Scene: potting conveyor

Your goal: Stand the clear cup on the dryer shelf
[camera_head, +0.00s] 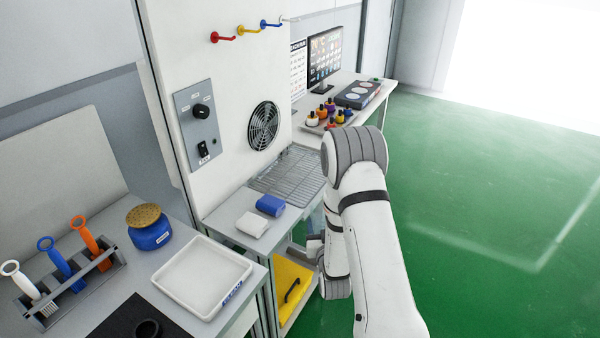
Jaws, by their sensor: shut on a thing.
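The dryer shelf is a grey wire rack (287,172) on the counter under a round black fan in the white wall panel. No cup shows on the visible part of the rack, and its right end lies close to or behind my arm. My arm rises from the lower right, bends beside the rack and folds down in front of the counter. My gripper is hidden behind or below the arm links. I cannot make out the clear cup.
A blue cloth (270,205) and a white cloth (252,224) lie in front of the rack. A white tray (203,277), blue pot (149,228) and tool holder (70,285) stand at left. Small bottles (325,112) stand beyond. Green floor is clear at right.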

